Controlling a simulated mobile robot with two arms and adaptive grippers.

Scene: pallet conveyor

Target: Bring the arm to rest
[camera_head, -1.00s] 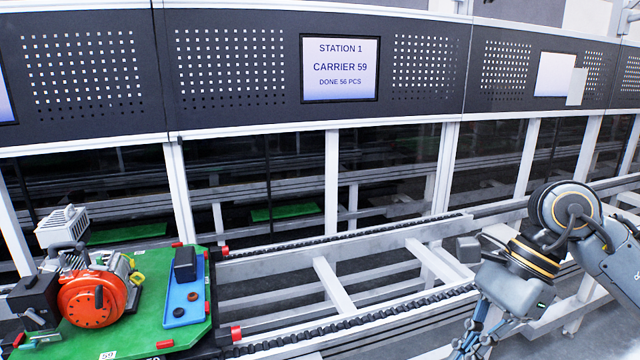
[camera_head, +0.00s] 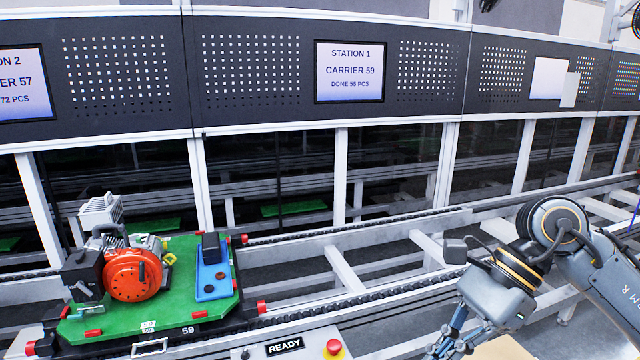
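My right gripper (camera_head: 452,343) hangs down at the lower right, in front of the conveyor, with its fingers partly cut off by the bottom edge. I cannot tell if its fingers are open or shut, and I see nothing held in it. My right arm comes in from the right edge. My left gripper is not in view. The green carrier (camera_head: 188,308), marked 59, sits on the conveyor at the left, well apart from my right gripper. On it are an engine with a red-orange cover (camera_head: 132,275) and a blue tray (camera_head: 213,279) with dark parts.
The conveyor rails (camera_head: 375,297) run rightward from the carrier and are empty there. A control box with a READY label (camera_head: 285,346) and a red button (camera_head: 333,347) stands at the bottom centre. A screen (camera_head: 349,71) reads Station 1, Carrier 59.

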